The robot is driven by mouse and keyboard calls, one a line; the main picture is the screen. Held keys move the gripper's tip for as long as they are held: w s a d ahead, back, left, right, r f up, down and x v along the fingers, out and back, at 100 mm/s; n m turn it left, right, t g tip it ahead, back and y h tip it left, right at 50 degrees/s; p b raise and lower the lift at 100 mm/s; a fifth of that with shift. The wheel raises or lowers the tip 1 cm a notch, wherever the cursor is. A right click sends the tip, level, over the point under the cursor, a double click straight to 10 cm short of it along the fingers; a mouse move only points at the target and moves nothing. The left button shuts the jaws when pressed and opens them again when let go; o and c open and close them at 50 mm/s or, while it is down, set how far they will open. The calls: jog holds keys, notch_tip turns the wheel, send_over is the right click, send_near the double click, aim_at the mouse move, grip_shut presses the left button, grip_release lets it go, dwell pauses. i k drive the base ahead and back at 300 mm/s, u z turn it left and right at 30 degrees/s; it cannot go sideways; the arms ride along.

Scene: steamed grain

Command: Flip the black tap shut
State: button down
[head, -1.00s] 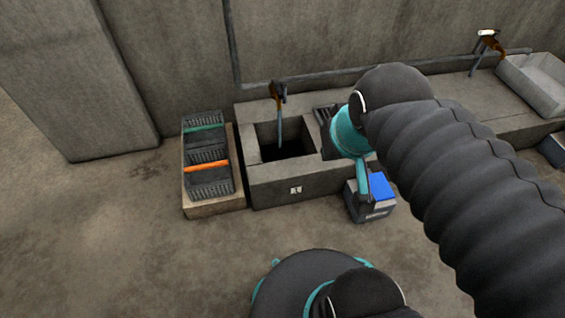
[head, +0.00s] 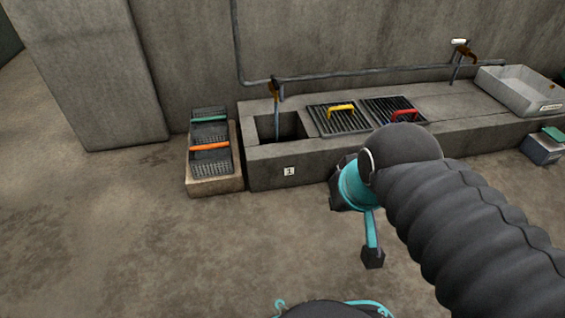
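The left tap (head: 275,88) has a dark handle and brown body. It stands at the wall over the open square basin (head: 256,130), with a pale stream running down from it. A second tap (head: 465,52) with a white-tipped handle stands further right. My arm crosses the right of the picture, its wrist end in front of the bench, below and right of the left tap and well apart from it.
The basin sits in a long concrete bench (head: 262,173). A yellow-handled grate (head: 340,120) and a red-handled grate (head: 385,118) lie on it. A rack (head: 214,185) with green and orange bars stands left. A grey tray (head: 520,92) sits far right. Front floor left is clear.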

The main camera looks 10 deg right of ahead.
aim_at(273, 77)
jog(key=u, duration=0.05)
jog(key=k, duration=0.3)
jog(key=z, duration=0.25)
jog(key=i, duration=0.95)
jog(key=u, duration=0.3)
jog(key=k, duration=0.65)
jog(key=z, duration=0.05)
jog(key=i, duration=0.95)
jog(key=u, duration=0.55)
